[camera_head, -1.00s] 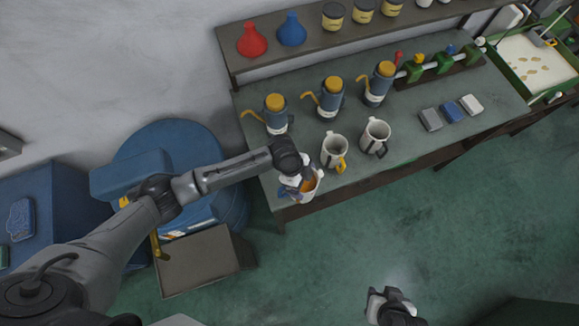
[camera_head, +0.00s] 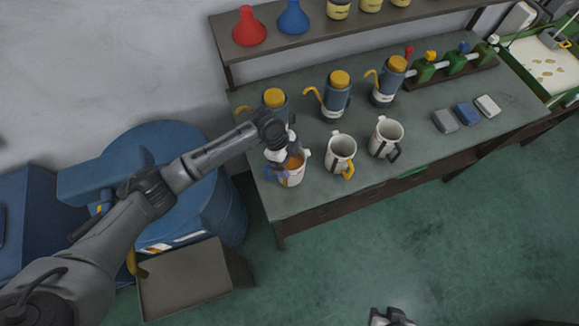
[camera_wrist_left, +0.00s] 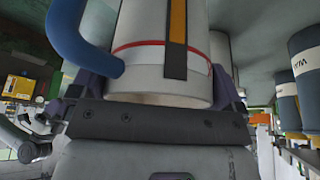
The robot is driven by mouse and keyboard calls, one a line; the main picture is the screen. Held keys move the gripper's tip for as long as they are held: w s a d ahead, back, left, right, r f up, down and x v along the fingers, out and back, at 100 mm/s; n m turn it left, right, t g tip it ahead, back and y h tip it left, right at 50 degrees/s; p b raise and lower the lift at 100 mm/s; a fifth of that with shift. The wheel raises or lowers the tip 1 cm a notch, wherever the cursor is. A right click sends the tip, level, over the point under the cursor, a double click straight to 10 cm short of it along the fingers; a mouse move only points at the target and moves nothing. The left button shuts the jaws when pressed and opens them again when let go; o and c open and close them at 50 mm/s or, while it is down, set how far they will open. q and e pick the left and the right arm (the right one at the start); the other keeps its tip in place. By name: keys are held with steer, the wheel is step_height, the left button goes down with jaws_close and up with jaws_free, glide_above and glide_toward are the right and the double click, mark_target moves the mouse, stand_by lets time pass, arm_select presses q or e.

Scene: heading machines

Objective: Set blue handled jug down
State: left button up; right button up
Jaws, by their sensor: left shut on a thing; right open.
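The jug looks upright. I cannot tell whether its base touches the bench top. My right gripper (camera_head: 390,317) is at the bottom edge of the head view, mostly cut off, away from the bench.
On the bench (camera_head: 300,205), a yellow handled jug (camera_head: 341,151) and a black handled jug (camera_head: 386,137) stand to the right. Several blue dispensers with yellow lids (camera_head: 336,95) stand behind. A blue drum (camera_head: 215,200) is left of the bench.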

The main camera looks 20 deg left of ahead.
mark_target(290, 166)
arm_select(q)
steer(key=shift+f+b, duration=2.05)
steer(key=shift+f, duration=0.05)
steer(key=shift+r, duration=0.15)
steer(key=shift+f, duration=0.2)
steer(key=o, duration=1)
steer(key=shift+r, duration=0.1)
steer(key=shift+p+v, duration=0.75)
steer(key=p+v, duration=0.8)
steer(key=v, duration=0.2)
steer(key=shift+r+p, duration=0.3)
